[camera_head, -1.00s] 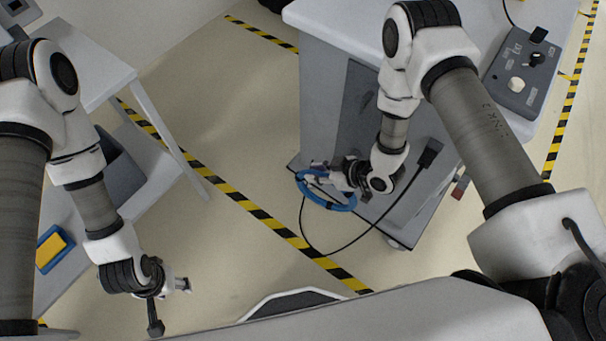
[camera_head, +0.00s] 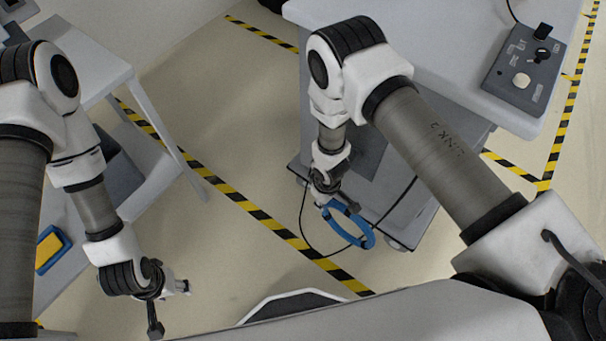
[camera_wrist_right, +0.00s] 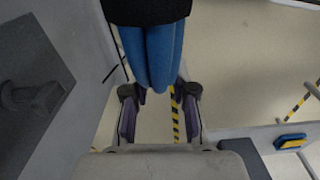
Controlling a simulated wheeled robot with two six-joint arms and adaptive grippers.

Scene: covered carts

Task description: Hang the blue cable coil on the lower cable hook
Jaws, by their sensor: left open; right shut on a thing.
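The blue cable coil (camera_head: 355,236) hangs from my right gripper (camera_head: 330,200), low beside the grey cart's side. In the right wrist view the blue coil (camera_wrist_right: 150,50) runs down between the fingers of my right gripper (camera_wrist_right: 160,95), with a black band across its top. A dark peg-like part (camera_wrist_right: 35,98) sticks out from a dark panel at the left of that view, apart from the coil; I cannot tell whether it is the lower cable hook. No hook shows clearly in the head view, where my right arm covers part of the cart. My left gripper (camera_head: 172,305) is open and empty.
The grey cart (camera_head: 470,75) carries a control box (camera_head: 525,75) on top. A black cable (camera_head: 395,208) loops below its side. A light table (camera_head: 85,65) and a blue-yellow item (camera_head: 50,249) are at left. Floor with striped tape (camera_head: 235,200) lies free between.

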